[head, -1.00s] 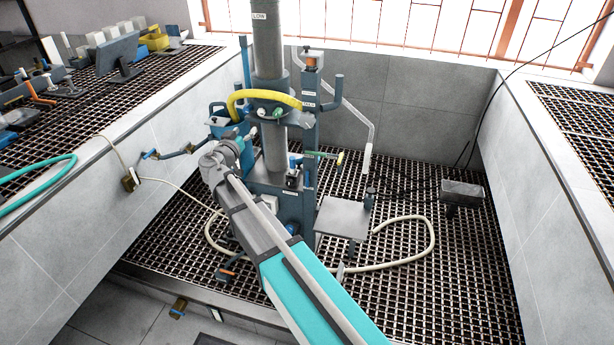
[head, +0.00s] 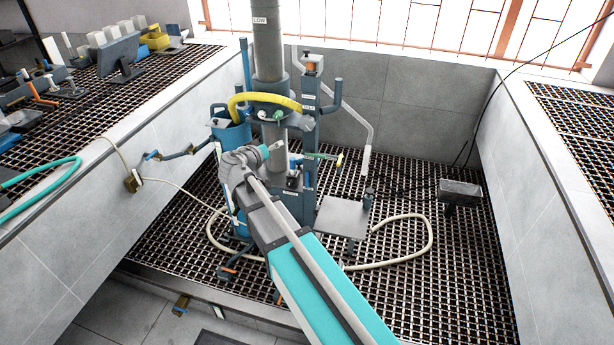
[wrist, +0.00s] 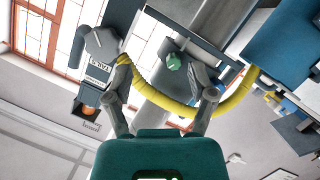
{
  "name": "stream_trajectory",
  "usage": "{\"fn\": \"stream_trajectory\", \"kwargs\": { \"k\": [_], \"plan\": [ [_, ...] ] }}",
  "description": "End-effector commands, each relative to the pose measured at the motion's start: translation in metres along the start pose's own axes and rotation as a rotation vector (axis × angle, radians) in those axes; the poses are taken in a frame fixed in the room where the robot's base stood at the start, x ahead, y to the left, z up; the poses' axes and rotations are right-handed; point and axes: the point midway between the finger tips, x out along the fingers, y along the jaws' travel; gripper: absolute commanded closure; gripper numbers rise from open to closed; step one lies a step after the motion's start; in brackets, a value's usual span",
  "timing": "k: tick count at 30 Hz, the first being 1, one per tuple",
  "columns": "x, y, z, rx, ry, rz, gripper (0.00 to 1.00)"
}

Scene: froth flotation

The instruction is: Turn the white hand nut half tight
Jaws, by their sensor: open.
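The white hand nut (head: 262,115) shows in the head view on the collar of the grey column, just under the yellow hose. A green hand nut (head: 278,115) sits to its right; it also shows in the wrist view (wrist: 174,62). I cannot make out the white nut clearly in the wrist view. My gripper (wrist: 150,62) is open, with its two grey fingers spread to either side of the column and nothing visibly held. In the head view its teal body is in front of the column, below the collar.
The yellow hose (head: 262,98) curves around the collar; in the wrist view it passes close to my fingers (wrist: 160,103). A blue tank (head: 230,132) stands left of the column. A grey plate (head: 342,216) and a looped pale hose (head: 432,235) are to the right.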

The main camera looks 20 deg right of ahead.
Motion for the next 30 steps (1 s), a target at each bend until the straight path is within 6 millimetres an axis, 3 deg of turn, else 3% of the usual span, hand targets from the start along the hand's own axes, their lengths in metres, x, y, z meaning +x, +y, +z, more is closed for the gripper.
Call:
{"fn": "stream_trajectory", "kwargs": {
  "k": [30],
  "plan": [
    [-0.005,0.061,0.07,-0.451,-0.353,-0.169,0.28]
  ]
}}
